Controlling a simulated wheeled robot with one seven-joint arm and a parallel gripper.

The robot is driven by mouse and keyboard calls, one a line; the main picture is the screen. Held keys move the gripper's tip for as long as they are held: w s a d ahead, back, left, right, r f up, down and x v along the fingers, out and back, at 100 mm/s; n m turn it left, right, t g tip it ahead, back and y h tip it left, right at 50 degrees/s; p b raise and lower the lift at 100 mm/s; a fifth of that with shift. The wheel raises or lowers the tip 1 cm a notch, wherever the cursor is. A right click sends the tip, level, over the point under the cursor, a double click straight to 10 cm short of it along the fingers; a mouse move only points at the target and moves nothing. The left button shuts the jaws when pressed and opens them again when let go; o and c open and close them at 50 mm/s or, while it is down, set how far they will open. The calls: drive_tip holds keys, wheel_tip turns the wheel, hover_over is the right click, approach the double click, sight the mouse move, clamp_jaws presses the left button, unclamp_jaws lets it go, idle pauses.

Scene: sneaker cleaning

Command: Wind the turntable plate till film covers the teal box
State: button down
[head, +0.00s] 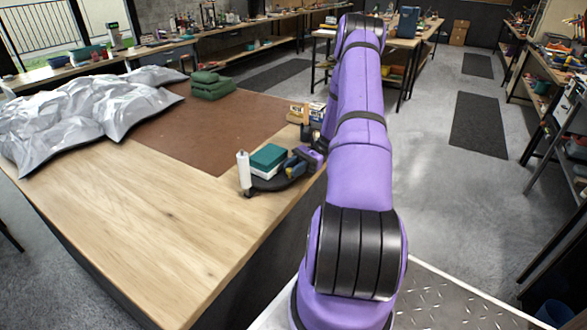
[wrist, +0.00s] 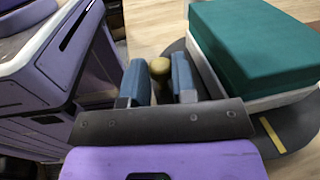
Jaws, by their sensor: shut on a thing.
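The teal box (head: 268,156) sits on the dark round turntable plate (head: 272,185) near the table's right edge. Its lower part is white; I cannot tell whether that is film. In the wrist view the teal box (wrist: 255,42) is at the upper right, with the plate (wrist: 300,125) and its yellow mark below it. A white upright film roll (head: 243,170) stands at the plate's left. My gripper (wrist: 160,78) is shut on a tan round-topped knob (wrist: 159,66), between its blue fingers, beside the box. In the head view my gripper (head: 294,165) is right of the box.
Small boxes (head: 308,112) stand behind the plate, close to my arm. Silver bags (head: 90,105) cover the table's far left. The wooden tabletop (head: 130,220) in front is clear.

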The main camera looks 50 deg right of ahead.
drive_tip(key=c, duration=1.2)
unclamp_jaws()
drive_tip(key=shift+w, duration=0.1)
drive_tip(key=d, duration=0.7)
drive_tip(key=s+d, duration=0.1)
drive_tip(key=d, duration=0.2)
drive_tip(key=shift+d, duration=0.35)
